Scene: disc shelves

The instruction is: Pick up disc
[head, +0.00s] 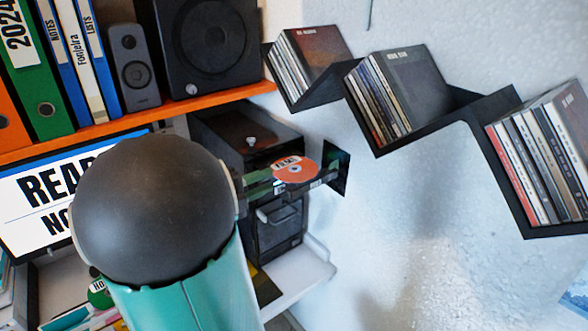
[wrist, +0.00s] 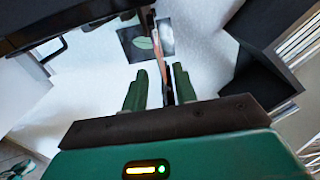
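The disc (head: 295,170) is orange-red with a white label and a centre hole. In the head view it is in front of the black computer case, above a dark tray-like part (head: 318,183). In the wrist view the disc (wrist: 162,52) shows nearly edge-on, as a thin strip. My gripper (wrist: 160,78) has two green fingers, set apart, with the strip's near end in the gap between them. In the head view the fingers (head: 262,182) reach the disc's left side, partly hidden by my arm. I cannot tell whether either finger touches the disc.
The black computer case (head: 262,125) stands on a white surface (head: 298,278) beside the wall. Black zigzag shelves (head: 465,110) with upright disc cases hang at right. A small dark picture (head: 338,166) is just right of the disc. An orange shelf (head: 190,106) holds speakers and binders.

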